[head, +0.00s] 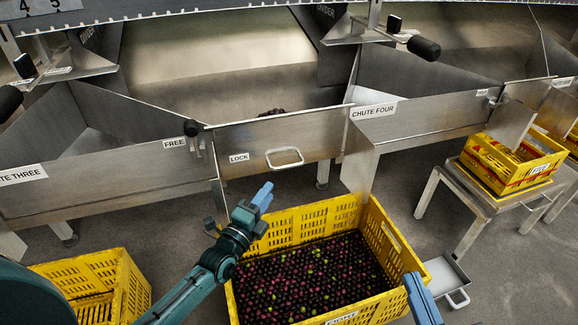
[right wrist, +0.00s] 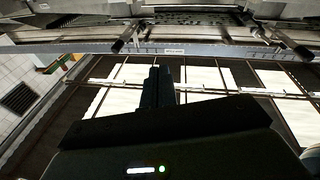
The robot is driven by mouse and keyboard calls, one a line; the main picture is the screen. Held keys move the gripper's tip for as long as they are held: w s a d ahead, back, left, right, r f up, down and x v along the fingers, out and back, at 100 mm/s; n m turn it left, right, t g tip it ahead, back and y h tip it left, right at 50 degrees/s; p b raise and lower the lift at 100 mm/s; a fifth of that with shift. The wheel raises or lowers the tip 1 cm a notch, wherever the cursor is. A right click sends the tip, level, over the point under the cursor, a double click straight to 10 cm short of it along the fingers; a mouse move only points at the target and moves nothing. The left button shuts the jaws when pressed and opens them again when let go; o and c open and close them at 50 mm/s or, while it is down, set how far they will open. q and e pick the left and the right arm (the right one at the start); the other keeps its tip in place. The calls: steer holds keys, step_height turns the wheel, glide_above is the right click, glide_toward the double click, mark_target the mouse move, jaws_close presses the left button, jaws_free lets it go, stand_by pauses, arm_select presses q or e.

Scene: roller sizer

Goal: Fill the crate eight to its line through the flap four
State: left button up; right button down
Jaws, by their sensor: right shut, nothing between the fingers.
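Crate eight (head: 300,218) is a yellow crate below the chute, holding many dark purple fruits with a few green ones. Its fill line is not visible. Flap four (head: 250,150) is a steel panel with a handle (head: 285,158), standing upright above the crate's back edge. A black-knobbed lever (head: 191,128) stands between the FREE and LOCK labels, nearer FREE. A few dark fruits (head: 271,112) show behind the flap. My left gripper (head: 262,197) is over the crate's back left corner, below the flap; its jaw opening is unclear. My right gripper (head: 421,298), also in the right wrist view (right wrist: 157,85), is shut and empty by the crate's right side.
Another yellow crate (head: 122,290) is at the lower left. A crate labelled FIVE (head: 520,165) stands on a metal stand (head: 478,192) at the right. A small metal tray (head: 446,275) with a handle lies right of crate eight. Chute three's wall (head: 110,180) is at the left.

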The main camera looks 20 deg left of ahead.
mark_target(286, 167)
arm_select(q)
steer(key=b+x, duration=0.4)
steer(key=x, duration=0.7)
arm_select(e)
steer(key=shift+w+a+f+m+y, duration=0.1)
steer(key=shift+a+f+m+y, duration=0.05)
steer(key=shift+a+m+y, duration=0.3)
arm_select(q)
steer(key=shift+c, duration=0.4)
arm_select(e)
steer(key=shift+d, duration=0.1)
arm_select(q)
jaws_close()
